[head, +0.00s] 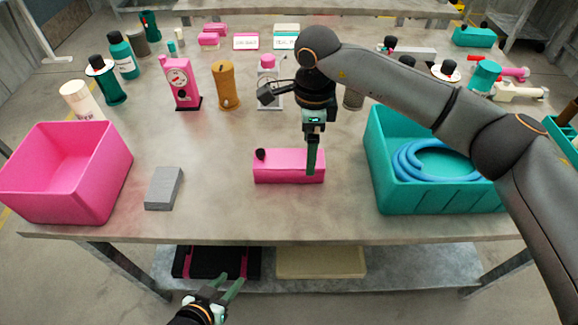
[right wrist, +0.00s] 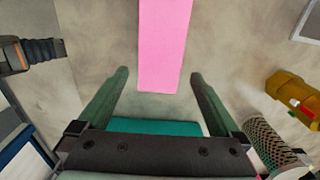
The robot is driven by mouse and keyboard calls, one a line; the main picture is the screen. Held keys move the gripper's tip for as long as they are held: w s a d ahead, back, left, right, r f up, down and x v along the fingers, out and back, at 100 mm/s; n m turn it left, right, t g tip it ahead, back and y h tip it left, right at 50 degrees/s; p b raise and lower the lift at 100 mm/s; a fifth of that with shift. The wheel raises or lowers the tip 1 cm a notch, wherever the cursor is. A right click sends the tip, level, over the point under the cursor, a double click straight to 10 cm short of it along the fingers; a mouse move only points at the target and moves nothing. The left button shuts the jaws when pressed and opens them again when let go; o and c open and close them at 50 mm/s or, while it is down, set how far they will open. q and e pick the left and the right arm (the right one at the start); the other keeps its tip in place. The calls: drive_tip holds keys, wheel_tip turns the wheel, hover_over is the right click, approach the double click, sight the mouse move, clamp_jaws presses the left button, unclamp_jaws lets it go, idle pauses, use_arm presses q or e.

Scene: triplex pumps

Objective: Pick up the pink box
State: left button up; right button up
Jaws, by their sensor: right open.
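The pink box (head: 275,165), a long closed block with a black knob on its left end, lies on the grey table near the front edge. It also shows in the right wrist view (right wrist: 165,45), running away from between the finger ends. My right gripper (head: 311,170) points down at the box's right part in the head view; its fingers are spread and hold nothing. Whether they touch the box I cannot tell. My left gripper (head: 230,282) is low in front of the table, fingers apart and empty, far from the box.
An open pink bin (head: 65,200) stands at the left and a teal bin (head: 395,195) with a blue hose (head: 430,165) at the right. A grey block (head: 164,188) lies left of the box. Bottles and pump parts stand behind. Bare table surrounds the box.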

wheel_tip(320, 180, down, 4)
drive_tip(key=shift+r, duration=0.25)
drive_tip(key=shift+a, duration=0.1)
clamp_jaws()
wheel_tip(320, 180, up, 10)
drive_tip(key=shift+r, duration=0.1)
idle(0.9)
drive_tip(key=shift+f, duration=0.2)
